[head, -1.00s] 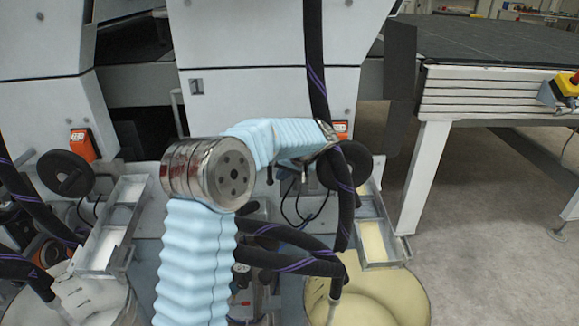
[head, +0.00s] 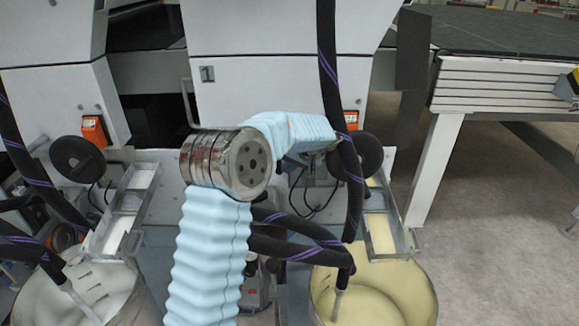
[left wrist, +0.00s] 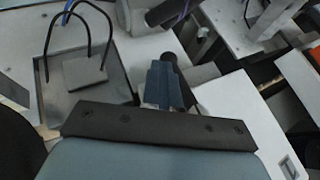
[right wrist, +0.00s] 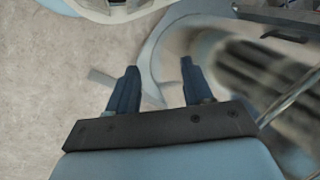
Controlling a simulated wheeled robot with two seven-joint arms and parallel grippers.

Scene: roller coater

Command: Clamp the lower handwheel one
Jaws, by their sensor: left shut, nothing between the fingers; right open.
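Two black round handwheels show in the head view: one at the left (head: 77,160) and one at the right (head: 358,157), each on the machine front near an orange counter. I cannot tell which one the task calls lower handwheel one. My left gripper (head: 318,160) is beside the right handwheel, partly hidden by my blue-sleeved forearm. In the left wrist view its fingers (left wrist: 165,85) are shut and empty, with a dark cylinder (left wrist: 172,62) just beyond; contact cannot be told. My right gripper (right wrist: 160,70) is open and empty; only the right wrist view shows it.
Black hoses (head: 328,80) hang in front of the machine, close to my left forearm. A cream-coloured bucket (head: 390,295) stands at lower right and a whitish one (head: 95,285) at lower left. Metal trays (head: 380,220) jut out. Floor at the right is open.

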